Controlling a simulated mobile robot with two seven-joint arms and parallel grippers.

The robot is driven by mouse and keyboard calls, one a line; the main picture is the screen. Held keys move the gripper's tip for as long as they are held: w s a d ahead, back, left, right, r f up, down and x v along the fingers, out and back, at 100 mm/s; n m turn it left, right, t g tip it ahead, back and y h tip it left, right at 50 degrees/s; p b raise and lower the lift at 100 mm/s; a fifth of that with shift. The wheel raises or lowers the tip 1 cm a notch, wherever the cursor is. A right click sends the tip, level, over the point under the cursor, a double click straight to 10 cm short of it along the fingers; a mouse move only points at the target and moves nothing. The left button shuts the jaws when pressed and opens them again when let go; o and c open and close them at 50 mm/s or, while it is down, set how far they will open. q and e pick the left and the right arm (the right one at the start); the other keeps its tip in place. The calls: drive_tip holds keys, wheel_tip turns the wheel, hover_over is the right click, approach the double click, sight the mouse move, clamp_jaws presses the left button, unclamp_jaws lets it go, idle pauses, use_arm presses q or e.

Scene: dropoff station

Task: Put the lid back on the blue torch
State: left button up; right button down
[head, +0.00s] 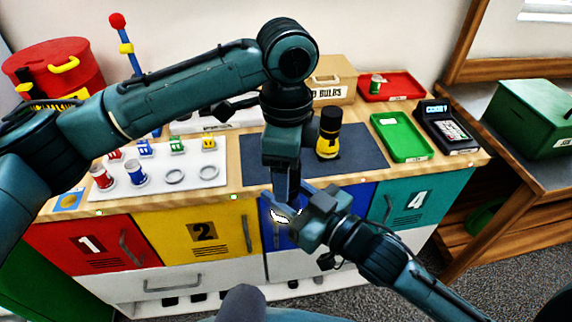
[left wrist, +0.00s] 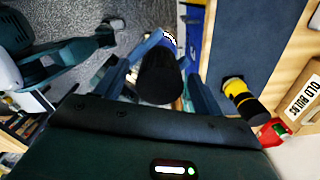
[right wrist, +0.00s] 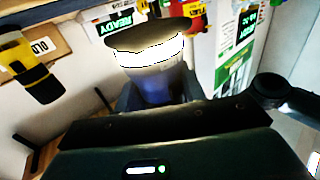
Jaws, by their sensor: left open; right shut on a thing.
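The blue torch (right wrist: 158,90) is in my right gripper (head: 296,218), which is shut on its blue body in front of the counter. A bright white band shows above the blue in the right wrist view, with a dark top above it. The black lid (left wrist: 160,76) is in line with the torch in the left wrist view, between the fingers of my left gripper (head: 287,195). Those fingers are open, one on either side of it. Whether the lid is fully seated I cannot tell. In the head view the grippers mostly hide torch and lid.
A yellow torch (head: 327,142) with a black top stands on the dark mat (head: 262,165). To its right are a green tray (head: 402,137), a red tray (head: 390,85) and a keypad device (head: 447,127). A white battery tray (head: 205,177) lies left. Cabinet doors are below.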

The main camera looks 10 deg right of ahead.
use_arm(q)
wheel_tip(320, 180, up, 12)
use_arm(e)
drive_tip(key=shift+r, duration=0.1)
use_arm(q)
drive_tip(key=shift+f, duration=0.15)
idle(0.6)
drive_tip(key=w+d+f+n+t+h, duration=0.1)
drive_tip(key=w+d+f+n+h, duration=0.15)
drive_tip(key=f+n+h, duration=0.25)
drive_tip(key=w+d+f+n+t+h, duration=0.1)
drive_tip(key=w+f+n+h, duration=0.2)
drive_tip(key=f+n+h, duration=0.25)
drive_tip(key=w+a+f+n+t, duration=0.3)
drive_tip(key=a+f+n+t, duration=0.6)
drive_tip(key=a+n, duration=0.35)
drive_tip(key=s+a+f+m+y, duration=0.2)
drive_tip(key=s+a+f, duration=0.3)
drive_tip(key=s+f, duration=0.5)
drive_tip(key=s+a+f+m+y, duration=0.2)
drive_tip(key=s+a+f+y, duration=0.3)
drive_tip(key=s+f, duration=0.4)
drive_tip(key=shift+s+a+f+m, duration=0.3)
drive_tip(key=shift+s+f, duration=0.05)
drive_tip(key=shift+s, duration=0.2)
